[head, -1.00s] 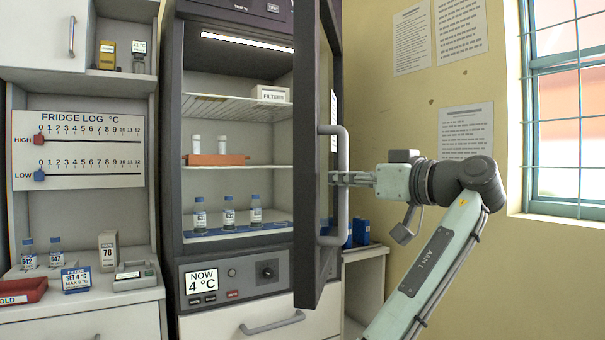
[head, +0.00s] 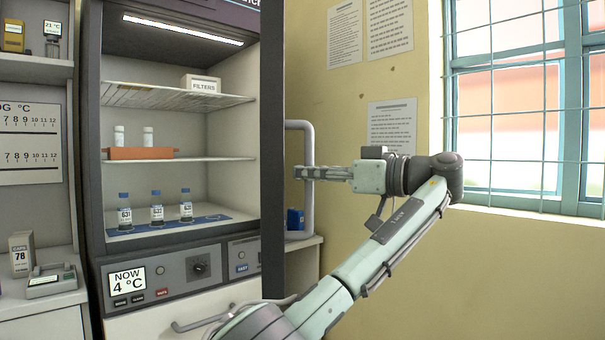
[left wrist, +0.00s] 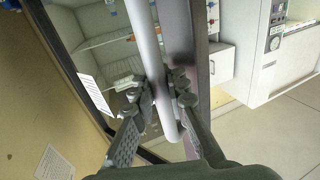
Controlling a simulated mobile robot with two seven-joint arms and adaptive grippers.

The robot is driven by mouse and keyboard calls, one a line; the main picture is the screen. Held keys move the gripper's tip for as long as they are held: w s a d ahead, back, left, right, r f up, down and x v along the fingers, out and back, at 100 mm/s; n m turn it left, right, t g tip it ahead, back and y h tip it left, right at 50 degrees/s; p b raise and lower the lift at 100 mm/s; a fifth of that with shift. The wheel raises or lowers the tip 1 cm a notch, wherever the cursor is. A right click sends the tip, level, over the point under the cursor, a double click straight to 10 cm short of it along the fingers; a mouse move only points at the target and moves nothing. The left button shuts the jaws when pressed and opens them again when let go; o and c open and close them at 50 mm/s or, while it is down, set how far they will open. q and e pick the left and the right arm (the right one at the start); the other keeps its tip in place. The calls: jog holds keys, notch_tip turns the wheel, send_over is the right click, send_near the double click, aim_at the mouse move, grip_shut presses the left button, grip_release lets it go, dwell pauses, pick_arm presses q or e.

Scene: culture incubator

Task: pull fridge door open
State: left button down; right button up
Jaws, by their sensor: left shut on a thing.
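The fridge door (head: 272,150) stands open and shows nearly edge-on as a dark upright slab at the right of the cabinet. Its grey bar handle (head: 309,215) sticks out to the right. My left gripper (head: 301,172) is shut on the handle at about mid-height. In the left wrist view the two fingers (left wrist: 163,94) lie on either side of the grey bar (left wrist: 146,45), near its lower end in that picture. The glass of the door (left wrist: 95,45) shows beside it. My right gripper is not in view.
The fridge interior is open to view, with several bottles, an orange rack (head: 140,153) and a filters box (head: 201,84) on its shelves. A counter with a blue box (head: 295,219) stands behind the handle. The wall and window (head: 510,100) are at right.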

pick_arm(q)
jog(key=shift+s+d+f, duration=0.1)
jog(key=shift+f, duration=0.1)
jog(key=c, duration=1.5)
grip_release()
jog(key=shift+s+r, duration=0.15)
jog(key=shift+r, duration=0.1)
